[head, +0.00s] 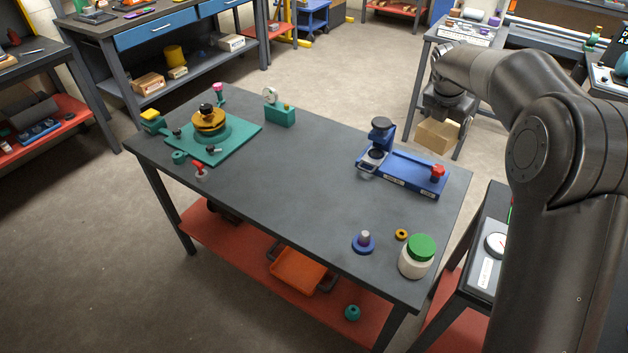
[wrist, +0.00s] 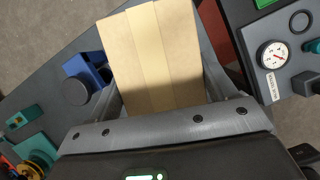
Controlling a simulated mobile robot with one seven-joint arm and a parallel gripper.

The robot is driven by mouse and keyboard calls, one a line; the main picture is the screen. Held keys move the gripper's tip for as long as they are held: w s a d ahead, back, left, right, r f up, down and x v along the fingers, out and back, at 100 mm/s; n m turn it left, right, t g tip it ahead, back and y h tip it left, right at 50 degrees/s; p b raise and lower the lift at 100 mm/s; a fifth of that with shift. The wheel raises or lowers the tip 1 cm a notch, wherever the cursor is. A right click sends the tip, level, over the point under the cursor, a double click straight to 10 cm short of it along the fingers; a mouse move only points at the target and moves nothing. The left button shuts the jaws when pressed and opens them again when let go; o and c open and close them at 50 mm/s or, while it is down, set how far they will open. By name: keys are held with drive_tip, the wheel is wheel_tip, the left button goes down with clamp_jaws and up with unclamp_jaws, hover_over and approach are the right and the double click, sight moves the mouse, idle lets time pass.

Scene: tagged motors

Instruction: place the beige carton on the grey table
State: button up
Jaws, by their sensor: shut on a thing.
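The beige carton (head: 437,135) hangs below my gripper (head: 446,115) in the head view, beyond the far right edge of the grey table (head: 290,180). In the wrist view the carton (wrist: 152,60) sits between the two fingers of my gripper (wrist: 160,95), which is shut on it. The carton's top, with a paler strip down it, faces the wrist camera. The grey table shows at the left of the wrist view (wrist: 48,98).
A blue fixture (head: 402,172) stands at the table's right end. A green-lidded jar (head: 417,257), a blue-based peg (head: 364,242) and a yellow ring (head: 401,234) are near the front right corner. A green fixture (head: 215,138) fills the left end. The table's middle is clear.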

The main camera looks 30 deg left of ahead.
drive_tip(key=s+a+n+y, duration=0.2)
drive_tip(key=s+a+n, duration=0.2)
drive_tip(key=s+a, duration=0.7)
drive_tip(key=s+a+n+y, duration=0.1)
drive_tip(key=s+a+n, duration=0.2)
drive_tip(key=s+a, duration=0.75)
drive_tip(key=s+a+x, duration=0.1)
drive_tip(key=s+x, duration=0.1)
drive_tip(key=x, duration=0.9)
drive_tip(key=s+a+f, duration=0.1)
drive_tip(key=a+f, duration=0.1)
drive_tip(key=a, duration=0.1)
drive_tip(key=s+a+f, duration=0.1)
drive_tip(key=a+f, duration=0.1)
drive_tip(key=a, duration=0.2)
drive_tip(key=s+a+f, duration=0.1)
drive_tip(key=a+f, duration=0.2)
drive_tip(key=shift+s+a, duration=0.2)
drive_tip(key=shift+a, duration=0.05)
drive_tip(key=shift+s+a+f, duration=0.1)
drive_tip(key=shift+a+f, duration=0.1)
drive_tip(key=shift+f, duration=1.95)
drive_tip(key=o, duration=1.1)
drive_tip(key=shift+f, duration=0.1)
